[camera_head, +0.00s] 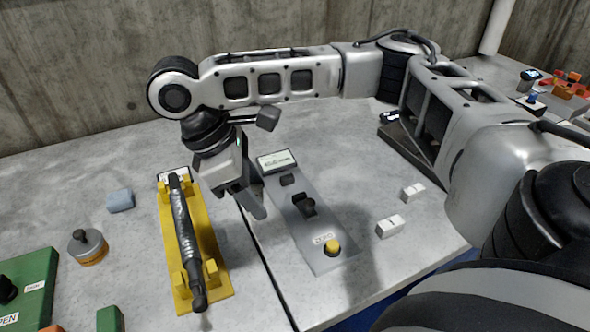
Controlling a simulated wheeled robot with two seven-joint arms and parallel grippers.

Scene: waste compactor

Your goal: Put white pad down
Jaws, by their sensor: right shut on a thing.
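My right gripper (245,197) points down in front of the grey control panel's left edge, right of the yellow cradle. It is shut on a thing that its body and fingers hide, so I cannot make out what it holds. Two small white blocks, one nearer (390,227) and one farther (413,192), lie flat on the table to the right, apart from the gripper. I cannot tell whether either is the white pad. My left gripper is not in view.
A grey control panel (325,262) with a yellow button lies mid-table. A yellow cradle (215,255) holds a dark rod. A blue block (120,201), a round metal weight (88,246) and a green box (35,280) stand left. The table right of the panel has bare room.

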